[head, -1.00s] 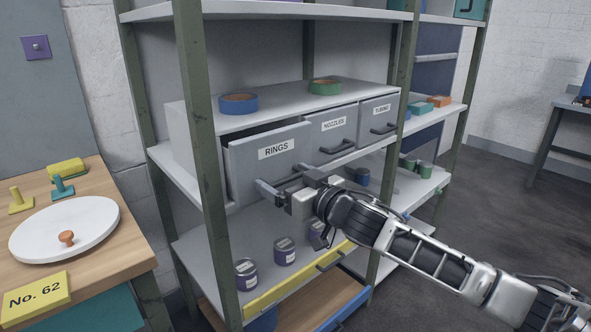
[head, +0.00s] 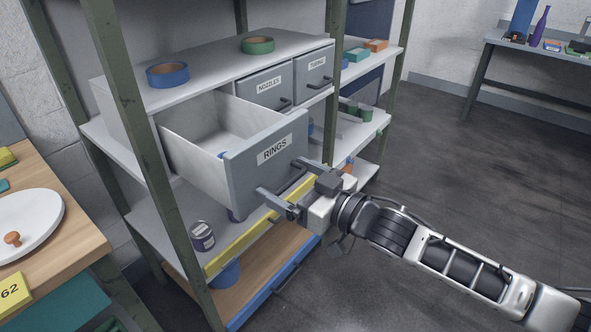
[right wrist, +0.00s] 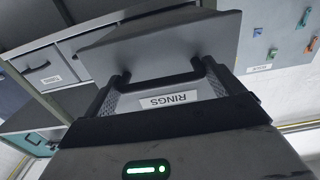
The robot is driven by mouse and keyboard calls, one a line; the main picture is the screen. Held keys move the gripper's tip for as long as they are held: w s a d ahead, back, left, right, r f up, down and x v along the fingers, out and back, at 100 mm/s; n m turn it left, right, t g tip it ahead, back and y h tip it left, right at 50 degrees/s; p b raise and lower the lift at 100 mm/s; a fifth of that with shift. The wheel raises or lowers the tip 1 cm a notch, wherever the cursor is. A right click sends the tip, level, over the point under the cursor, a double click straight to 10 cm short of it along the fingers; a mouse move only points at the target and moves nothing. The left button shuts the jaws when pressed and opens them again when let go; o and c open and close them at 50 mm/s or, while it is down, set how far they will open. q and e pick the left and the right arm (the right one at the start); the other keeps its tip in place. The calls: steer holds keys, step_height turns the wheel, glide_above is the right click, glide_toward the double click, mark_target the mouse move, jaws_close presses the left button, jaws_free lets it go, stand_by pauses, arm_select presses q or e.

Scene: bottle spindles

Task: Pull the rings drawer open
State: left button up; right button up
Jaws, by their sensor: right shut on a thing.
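The rings drawer (head: 248,172), grey with a white RINGS label (head: 274,150), stands well out of its cabinet in the head view. Its pale inside shows, with a bit of something blue (head: 222,155) partly hidden behind the front. My right gripper (head: 294,184) is at the drawer front, shut on the drawer handle, which its fingers largely hide in the head view. In the right wrist view, the fingers sit at both ends of the dark handle (right wrist: 162,83), and the label shows upside down. My left gripper is not in view.
The nozzles drawer (head: 265,92) and tubing drawer (head: 314,68) beside it are shut. Blue tape (head: 167,75) and green tape (head: 258,45) lie on the cabinet top. A green shelf post (head: 140,140) stands close left of the open drawer. The floor at right is clear.

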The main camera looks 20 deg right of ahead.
stand_by(0.3)
steer(key=o, duration=1.1)
steer(key=shift+c, duration=0.2)
steer(key=shift+s, duration=0.1)
steer(key=v, duration=1.6)
